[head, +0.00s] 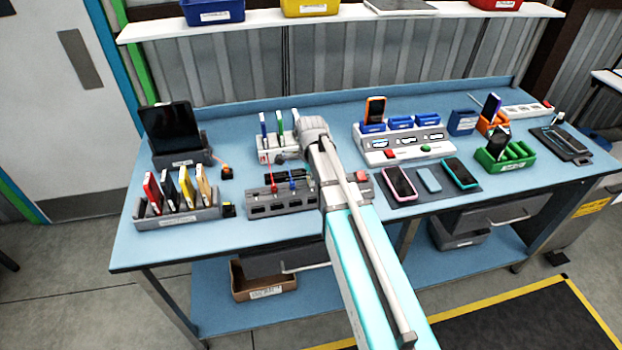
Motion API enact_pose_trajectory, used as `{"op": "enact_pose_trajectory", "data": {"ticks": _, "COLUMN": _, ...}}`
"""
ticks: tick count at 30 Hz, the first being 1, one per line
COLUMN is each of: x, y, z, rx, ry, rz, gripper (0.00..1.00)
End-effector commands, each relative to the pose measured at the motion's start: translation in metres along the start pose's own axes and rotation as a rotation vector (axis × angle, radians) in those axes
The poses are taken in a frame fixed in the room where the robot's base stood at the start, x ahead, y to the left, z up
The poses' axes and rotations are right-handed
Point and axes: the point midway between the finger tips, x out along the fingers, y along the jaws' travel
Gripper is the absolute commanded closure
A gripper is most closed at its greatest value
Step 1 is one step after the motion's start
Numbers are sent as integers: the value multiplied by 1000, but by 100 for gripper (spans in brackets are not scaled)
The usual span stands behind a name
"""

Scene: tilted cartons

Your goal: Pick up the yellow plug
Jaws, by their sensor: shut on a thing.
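My arm (345,185) reaches from the bottom of the head view over the bench, and its grey wrist (313,124) is above the middle left of the bench. The jaws of my gripper cannot be made out; the wrist and forearm cover that area. I cannot make out a clearly yellow plug. A small black and yellow piece (228,210) lies beside the card rack, and a small orange and dark piece (227,172) lies behind it. A grey socket block (262,207) with a red plug (269,177) and a blue plug (292,187) stands left of my forearm.
A rack (180,219) with several coloured cards and a dark tablet (171,129) stand at the left. A white rack (262,142) is behind the socket block. A white dock (395,155), phones on a mat (427,198) and a green tray (503,165) fill the right.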

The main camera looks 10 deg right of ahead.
Motion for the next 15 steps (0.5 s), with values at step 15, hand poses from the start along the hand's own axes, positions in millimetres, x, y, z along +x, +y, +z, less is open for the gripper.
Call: {"op": "enact_pose_trajectory", "data": {"ticks": 15, "x": -54, "y": 24, "z": 0, "rx": 0, "ry": 0, "rz": 0, "gripper": 100}}
